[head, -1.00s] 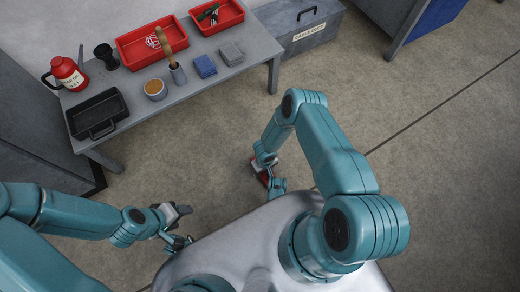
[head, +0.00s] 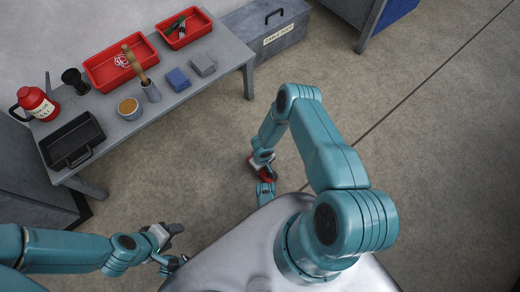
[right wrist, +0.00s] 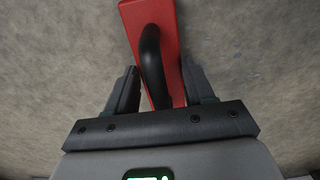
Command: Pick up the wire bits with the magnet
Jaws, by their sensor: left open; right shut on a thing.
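My right gripper (right wrist: 163,92) is shut on a red block with a black curved handle (right wrist: 172,30), which looks like the magnet. In the head view the red magnet (head: 257,166) shows only partly at the right gripper, low over the floor in front of my body. My left gripper (head: 172,247) is open and empty at the lower left, above the floor and apart from the table.
A grey chest (head: 268,40) stands behind. The floor at right is clear.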

